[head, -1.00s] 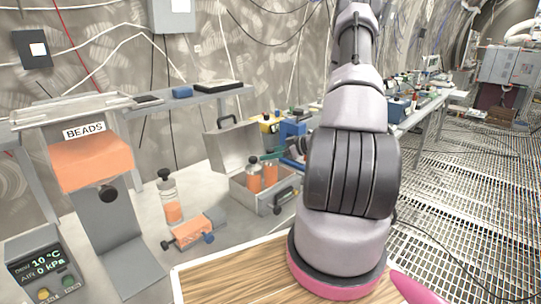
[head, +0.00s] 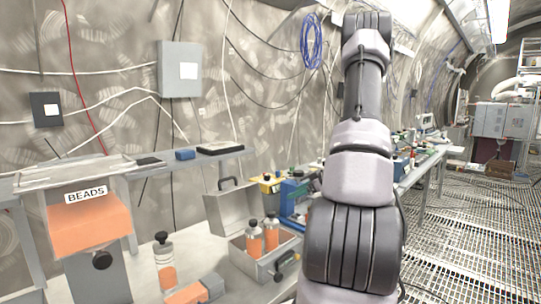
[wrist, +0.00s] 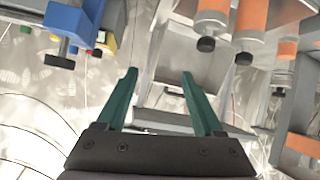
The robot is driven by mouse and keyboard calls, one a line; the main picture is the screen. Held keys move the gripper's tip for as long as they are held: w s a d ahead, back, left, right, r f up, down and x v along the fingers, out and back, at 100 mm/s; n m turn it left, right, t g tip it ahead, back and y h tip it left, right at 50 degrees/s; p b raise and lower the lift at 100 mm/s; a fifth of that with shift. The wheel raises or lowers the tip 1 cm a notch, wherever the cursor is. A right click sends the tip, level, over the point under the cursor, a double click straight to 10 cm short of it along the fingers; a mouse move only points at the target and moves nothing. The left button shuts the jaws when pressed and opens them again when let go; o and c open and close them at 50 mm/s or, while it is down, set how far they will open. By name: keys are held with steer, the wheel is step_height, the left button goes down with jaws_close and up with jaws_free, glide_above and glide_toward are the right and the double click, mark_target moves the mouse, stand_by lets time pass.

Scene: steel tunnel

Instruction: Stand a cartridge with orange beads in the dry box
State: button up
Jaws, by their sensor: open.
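The dry box, an open grey case (head: 250,268) with its lid raised, stands left of my arm in the head view. Two clear cartridges with orange beads and black caps stand upright in it: the left one (head: 254,240) and the right one (head: 271,233). Both show upside down at the top of the wrist view, where the case lid (wrist: 190,72) lies behind my fingertips. A third cartridge (head: 165,262), partly filled with orange, stands outside the box to the left. My gripper (wrist: 158,78) has green fingers, open and empty, apart from the cartridges. The head view does not show it.
A bead hopper (head: 90,228) labelled BEADS stands at the left. An orange and grey block (head: 195,291) lies in front of the box. A blue device (head: 294,197) stands right behind the box. A shelf with a blue item (head: 185,155) runs along the wall.

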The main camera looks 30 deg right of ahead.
steer(key=a+r+m+h, duration=0.3)
steer(key=r+m+h, duration=0.4)
steer(key=r, duration=1.3)
steer(key=s+a+r+m+g+y, duration=0.1)
steer(key=s+a+r+m+y, duration=0.1)
steer(key=s+a, duration=0.9)
steer(key=s+a+r+m+g+y, duration=0.2)
steer(key=s+a+r, duration=0.3)
steer(key=s+a, duration=0.6)
steer(key=shift+s, duration=1)
